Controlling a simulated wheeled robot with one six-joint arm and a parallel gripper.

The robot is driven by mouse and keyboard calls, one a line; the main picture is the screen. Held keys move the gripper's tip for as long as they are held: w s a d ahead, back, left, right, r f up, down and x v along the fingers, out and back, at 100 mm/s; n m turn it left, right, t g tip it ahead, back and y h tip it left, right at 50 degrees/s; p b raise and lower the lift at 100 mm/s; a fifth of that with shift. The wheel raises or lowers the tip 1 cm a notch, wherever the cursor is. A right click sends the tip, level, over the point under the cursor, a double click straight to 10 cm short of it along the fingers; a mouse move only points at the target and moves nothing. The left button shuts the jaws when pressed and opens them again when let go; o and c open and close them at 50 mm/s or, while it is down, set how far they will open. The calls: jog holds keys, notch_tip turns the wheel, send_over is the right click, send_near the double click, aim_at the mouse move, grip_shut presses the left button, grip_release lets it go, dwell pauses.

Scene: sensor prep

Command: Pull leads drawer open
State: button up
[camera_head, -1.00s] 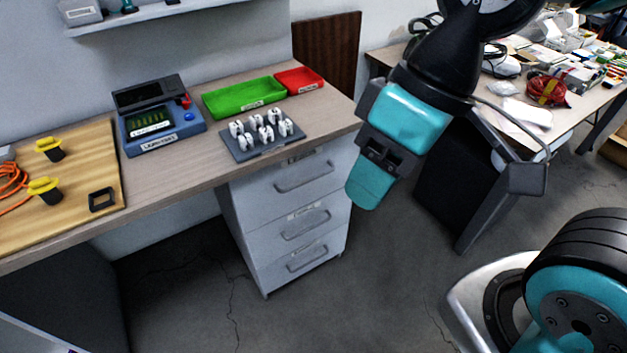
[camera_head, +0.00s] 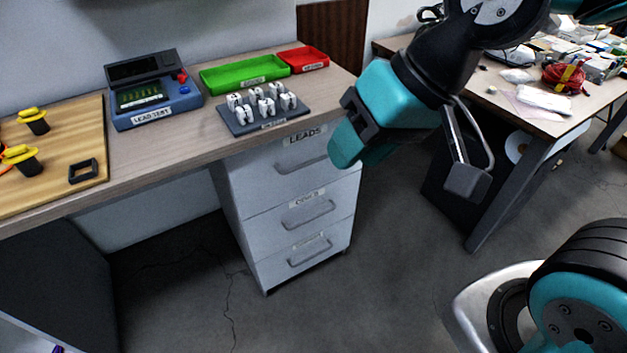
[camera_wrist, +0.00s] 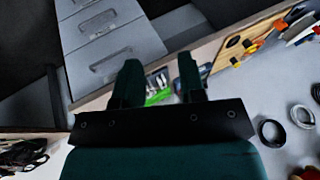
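The leads drawer (camera_head: 262,168) is the top one of a grey three-drawer cabinet under the bench. It carries a "LEADS" label and sits flush, closed. Its bar handle (camera_head: 300,163) is partly hidden at the right by my gripper (camera_head: 347,138), which hangs in front of the cabinet's right side. The wrist view looks at the drawer fronts upside down, at upper left. There my gripper (camera_wrist: 160,82) shows two fingers spread apart with nothing between them. The handle nearest the bench edge (camera_wrist: 108,66) lies left of the fingers, apart from them.
The bench top (camera_head: 190,140) juts over the cabinet. It holds a lead tester (camera_head: 150,100), a green tray (camera_head: 235,82), a red tray (camera_head: 312,66) and a grey rack (camera_head: 255,125) of white pieces. The floor (camera_head: 380,280) before the drawers is clear. Another table (camera_head: 500,105) stands at right.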

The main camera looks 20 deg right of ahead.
jog(key=w+d+f+m+t+b, duration=0.1)
jog(key=w+f+m+t+b, duration=0.25)
jog(key=f+b, duration=0.45)
jog(key=w+d+f+m+t+b, duration=0.1)
jog(key=w+f+m+t+b, duration=0.1)
jog(key=w+f+m+b, duration=0.45)
jog(key=m+t+h+b, duration=0.1)
jog(key=m+t+b, duration=0.65)
jog(key=b, duration=1.05)
send_near(314, 161)
jog(key=shift+g, duration=0.4)
jog(key=p+x, duration=0.3)
jog(key=p, duration=0.4)
jog(key=p+x, duration=0.3)
jog(key=p, duration=0.4)
jog(key=p+x, duration=0.3)
jog(key=p, duration=0.4)
jog(key=shift+w+r, duration=0.25)
jog(key=shift+w, duration=0.1)
jog(key=shift+w+f, duration=0.25)
jog(key=shift+w, duration=0.25)
